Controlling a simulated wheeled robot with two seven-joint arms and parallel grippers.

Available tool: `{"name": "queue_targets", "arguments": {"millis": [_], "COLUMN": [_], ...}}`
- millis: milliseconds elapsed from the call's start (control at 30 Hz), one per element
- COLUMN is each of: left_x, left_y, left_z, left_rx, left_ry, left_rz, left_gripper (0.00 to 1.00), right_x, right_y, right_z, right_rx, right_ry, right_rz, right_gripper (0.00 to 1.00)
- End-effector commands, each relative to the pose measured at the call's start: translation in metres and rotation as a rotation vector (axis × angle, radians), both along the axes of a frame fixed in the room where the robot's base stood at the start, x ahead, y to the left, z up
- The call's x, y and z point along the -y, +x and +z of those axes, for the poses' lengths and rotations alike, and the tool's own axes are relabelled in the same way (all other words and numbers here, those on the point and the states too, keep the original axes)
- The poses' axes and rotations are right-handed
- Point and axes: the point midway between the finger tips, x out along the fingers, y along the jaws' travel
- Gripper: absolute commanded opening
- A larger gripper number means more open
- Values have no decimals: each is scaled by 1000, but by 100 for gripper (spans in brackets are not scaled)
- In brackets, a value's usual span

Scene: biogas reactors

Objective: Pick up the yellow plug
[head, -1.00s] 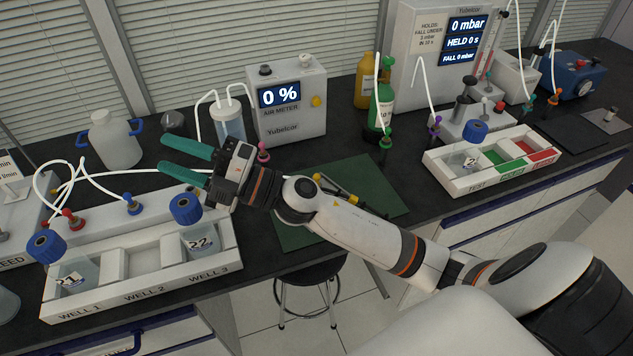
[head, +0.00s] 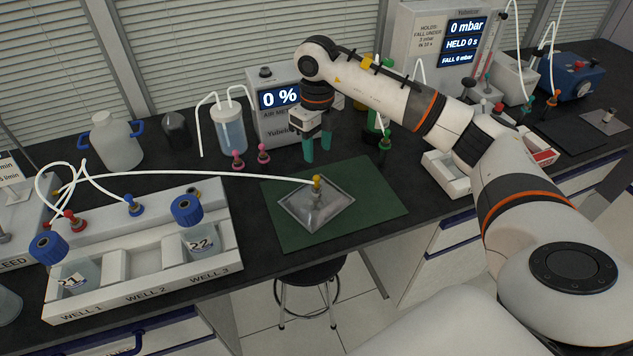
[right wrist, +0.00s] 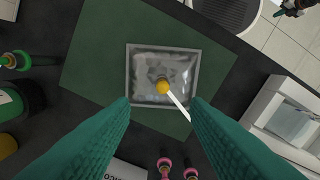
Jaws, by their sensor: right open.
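The yellow plug (head: 317,182) sits upright on the fitting of a clear, grey-edged pouch (head: 312,208), with a white tube running from it to the left. The pouch lies flat on the green mat (head: 380,203). In the right wrist view the yellow plug (right wrist: 163,87) is at the pouch's middle. My right gripper (head: 318,157) is open and empty, fingers down, above and behind the plug, and apart from it. In the right wrist view its fingers (right wrist: 158,103) frame the lower part of the pouch. My left gripper (right wrist: 281,12) shows small at the top right corner, jaws unclear.
The well rack (head: 140,284) with blue-capped bottles stands at left. Two pink plugs (head: 250,158) stand before the air meter (head: 266,128). A green bottle with a green plug (head: 385,142) is right of my gripper. A white tray (head: 446,178) is further right. The mat around the pouch is clear.

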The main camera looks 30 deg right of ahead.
Motion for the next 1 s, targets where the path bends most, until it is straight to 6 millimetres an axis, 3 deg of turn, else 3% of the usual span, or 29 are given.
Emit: {"name": "queue_targets", "arguments": {"millis": [133, 400, 700, 1000], "left_x": [0, 0, 0, 0], "left_y": [0, 0, 1, 1], "left_z": [9, 17, 33, 32], "left_rx": [0, 0, 0, 0], "left_ry": [0, 0, 0, 0], "left_rz": [0, 0, 0, 0], "left_gripper": [0, 0, 0, 0], "right_x": [-1, -2, -4, -3], "right_y": [-1, -1, -3, -2], "right_z": [-25, -47, -88, -93], "right_rx": [-3, -2, 0, 2], "right_ry": [2, 5, 6, 6], "right_rz": [1, 3, 3, 4], "right_gripper": [42, 42, 42, 39]}}
